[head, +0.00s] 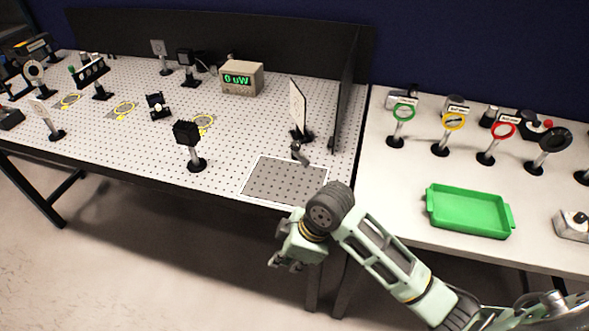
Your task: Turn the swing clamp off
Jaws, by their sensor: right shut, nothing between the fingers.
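A small grey lever-like part (300,153), which looks like the swing clamp, stands on the perforated optical table at the foot of a white upright screen (298,108). It is too small to tell how its arm is set. My right gripper (283,264) is shut and empty. It hangs in front of the table's front edge, nearer to me than the clamp and apart from it. My left gripper is not in view.
A dark grey perforated plate (285,182) lies at the table's front right. A black upright panel (346,95) stands right of the screen. A green tray (470,212) and several ring mounts stand on the right table. A power meter (241,78) stands at the back.

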